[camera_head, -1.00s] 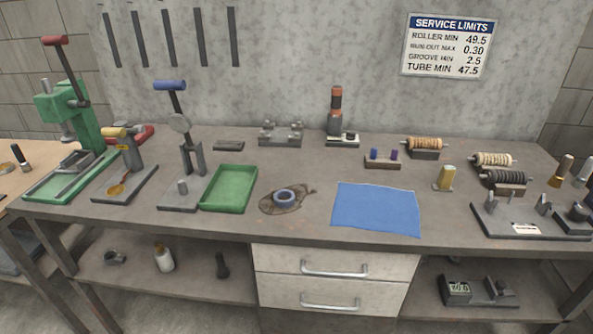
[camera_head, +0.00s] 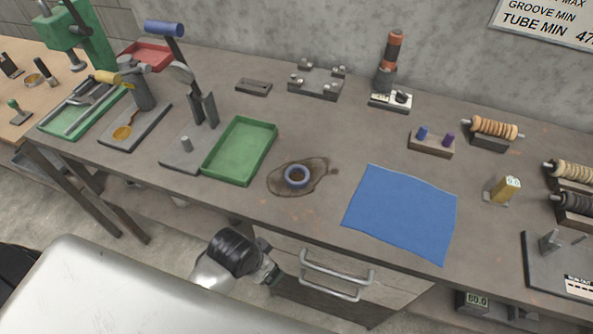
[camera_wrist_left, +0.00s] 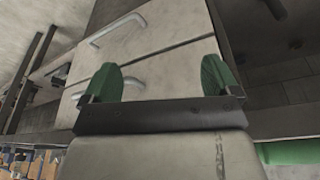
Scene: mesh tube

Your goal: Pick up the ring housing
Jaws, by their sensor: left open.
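The ring housing appears to be the blue-grey ring (camera_head: 296,177) lying flat on a dark brown stain on the workbench, between the green tray and the blue cloth. My left arm shows low in the head view, in front of the bench edge and below the ring; its fingers cannot be made out there. In the left wrist view my left gripper (camera_wrist_left: 158,72) is open and empty, with two green fingers apart in front of the drawer fronts. The ring is not seen in the wrist view. My right gripper is not in view.
The green tray (camera_head: 241,151) stands left of the ring and the blue cloth (camera_head: 401,213) lies to its right. Drawers with metal handles (camera_head: 336,275) are under the bench edge. The bench just behind the ring is clear.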

